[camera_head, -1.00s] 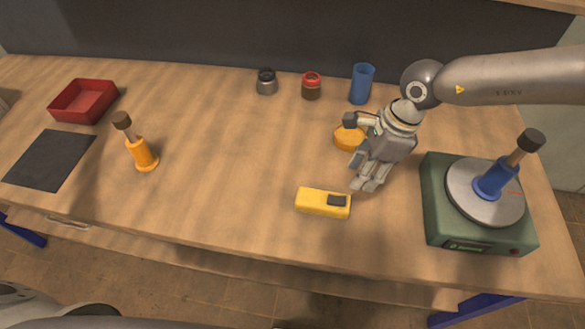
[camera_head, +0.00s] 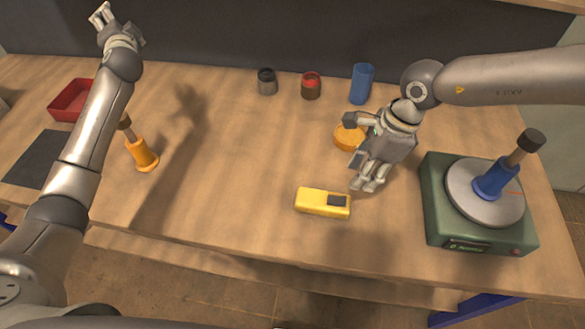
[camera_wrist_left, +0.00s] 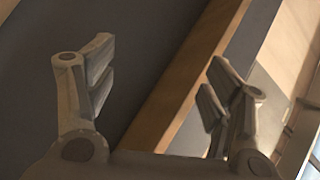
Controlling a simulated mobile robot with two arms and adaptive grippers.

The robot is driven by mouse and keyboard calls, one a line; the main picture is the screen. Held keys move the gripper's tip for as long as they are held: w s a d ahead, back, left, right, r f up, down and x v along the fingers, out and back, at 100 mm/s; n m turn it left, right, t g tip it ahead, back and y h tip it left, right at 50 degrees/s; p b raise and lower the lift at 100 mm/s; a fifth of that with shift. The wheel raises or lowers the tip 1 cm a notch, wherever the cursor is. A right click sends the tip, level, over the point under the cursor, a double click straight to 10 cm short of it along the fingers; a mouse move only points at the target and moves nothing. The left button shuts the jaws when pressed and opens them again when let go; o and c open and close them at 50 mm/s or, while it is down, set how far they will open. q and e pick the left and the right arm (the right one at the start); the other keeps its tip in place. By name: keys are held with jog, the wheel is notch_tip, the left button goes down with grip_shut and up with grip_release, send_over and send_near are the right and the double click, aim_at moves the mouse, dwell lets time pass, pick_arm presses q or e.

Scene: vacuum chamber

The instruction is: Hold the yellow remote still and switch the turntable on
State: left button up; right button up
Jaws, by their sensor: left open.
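The yellow remote (camera_head: 322,202) lies flat on the table, its dark patch at the right end. The turntable (camera_head: 436,222) stands at the right: a green box with a grey disc (camera_head: 487,212) and a small red spot (camera_head: 514,252) at its front right corner. My right gripper (camera_head: 366,174) points down just above and right of the remote, apart from it in the picture. Its finger gap is unclear. My left gripper (camera_head: 103,14) is raised at the top left, far from the remote. It is open and empty in the left wrist view (camera_wrist_left: 158,88).
A blue holder with a dark-topped rod (camera_head: 495,180) stands on the disc. An orange holder (camera_head: 143,155), red tray (camera_head: 70,100), dark mat (camera_head: 35,160), orange disc (camera_head: 346,138), two jars (camera_head: 267,82) (camera_head: 311,86) and blue cup (camera_head: 361,84) are around. The table middle is clear.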

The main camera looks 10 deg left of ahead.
pick_arm(q)
jog(key=w+d+f+n+h, duration=0.1)
jog(key=d+f+n+h, duration=0.2)
jog(key=d, duration=0.4)
jog(key=w+d+f+n+h, duration=0.2)
jog(key=d+n+h, duration=0.15)
jog(key=d, duration=0.35)
jog(key=n+g+h, duration=0.8)
jog(key=n+g, duration=0.6)
jog(key=n, duration=0.2)
send_near(308, 197)
jog(key=x, duration=1)
jog(key=shift+d+f, duration=0.15)
jog(key=shift+f, duration=0.05)
jog(key=c, duration=1.3)
